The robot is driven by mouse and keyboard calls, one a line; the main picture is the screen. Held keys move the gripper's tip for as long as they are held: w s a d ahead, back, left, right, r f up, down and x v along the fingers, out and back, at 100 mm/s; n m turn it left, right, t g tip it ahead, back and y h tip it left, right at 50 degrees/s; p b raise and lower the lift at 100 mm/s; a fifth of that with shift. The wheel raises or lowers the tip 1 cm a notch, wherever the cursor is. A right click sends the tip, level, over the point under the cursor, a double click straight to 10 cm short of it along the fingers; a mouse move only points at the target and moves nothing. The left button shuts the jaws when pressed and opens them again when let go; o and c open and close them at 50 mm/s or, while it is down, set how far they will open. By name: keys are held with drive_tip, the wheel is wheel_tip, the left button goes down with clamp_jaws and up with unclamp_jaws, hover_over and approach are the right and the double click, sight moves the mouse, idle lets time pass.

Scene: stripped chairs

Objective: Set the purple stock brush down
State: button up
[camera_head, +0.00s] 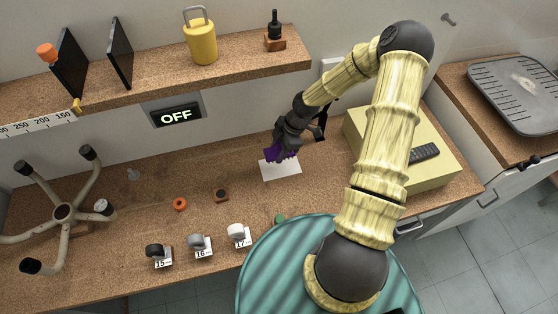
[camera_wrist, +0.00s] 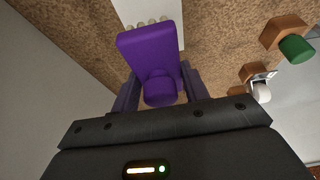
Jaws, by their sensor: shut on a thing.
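The purple stock brush (camera_wrist: 150,48) is between the two fingers of my gripper (camera_wrist: 158,88) in the wrist view, with its round knob toward the palm and pale bristle tufts at its far edge. In the head view the brush (camera_head: 281,153) shows as a purple patch under my gripper (camera_head: 285,148), at the upper left part of a white card (camera_head: 283,170) on the bench. The gripper is shut on it. I cannot tell whether the bristles touch the card. The arm hides part of the brush in the head view.
The cork-brown bench (camera_head: 120,240) holds an orange ring (camera_head: 180,204), a small dark-topped block (camera_head: 221,195) and numbered rollers (camera_head: 200,243) along its front. A yellow box (camera_head: 432,180) with a remote (camera_head: 424,153) stands right. A five-legged chair base (camera_head: 64,212) lies left.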

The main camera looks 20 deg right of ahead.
drive_tip(key=shift+f, duration=1.2)
drive_tip(key=shift+f, duration=0.1)
drive_tip(key=shift+f+p, duration=0.75)
drive_tip(key=shift+f, duration=1.25)
drive_tip(key=shift+f, duration=0.1)
drive_tip(key=o, duration=1)
drive_tip(key=shift+o, duration=0.2)
